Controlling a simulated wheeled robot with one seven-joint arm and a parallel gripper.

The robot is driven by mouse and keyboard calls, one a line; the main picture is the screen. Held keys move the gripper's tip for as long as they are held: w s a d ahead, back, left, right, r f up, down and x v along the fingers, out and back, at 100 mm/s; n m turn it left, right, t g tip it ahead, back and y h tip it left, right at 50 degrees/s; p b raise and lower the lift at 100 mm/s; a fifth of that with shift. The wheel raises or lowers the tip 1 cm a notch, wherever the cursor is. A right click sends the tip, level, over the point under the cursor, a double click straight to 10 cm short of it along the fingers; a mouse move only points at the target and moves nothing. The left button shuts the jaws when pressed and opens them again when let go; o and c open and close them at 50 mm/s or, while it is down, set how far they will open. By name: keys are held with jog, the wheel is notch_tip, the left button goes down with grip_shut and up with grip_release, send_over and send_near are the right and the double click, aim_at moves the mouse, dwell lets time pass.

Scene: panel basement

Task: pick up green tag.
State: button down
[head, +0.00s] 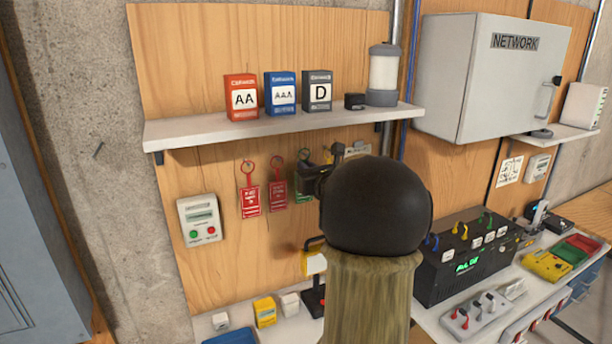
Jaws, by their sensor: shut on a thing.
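The green tag (302,192) hangs on the wood panel below the shelf, to the right of two red tags. A dark loop shows above it. My gripper (310,180) is at the tag, shut on it, and covers its upper and right part. My own arm fills the middle of the head view and hides the rest of the gripper. Whether the tag is still on its hook cannot be told.
Red tags (249,198) and (278,193) hang close on the left. The shelf (290,128) above holds battery boxes and a lantern (383,75). A grey meter box (199,220) is at left. A black power unit (465,262) stands on the bench at right.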

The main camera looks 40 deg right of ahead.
jog(key=b+v, duration=0.7)
jog(key=v, duration=1.1)
jog(key=shift+r, duration=0.3)
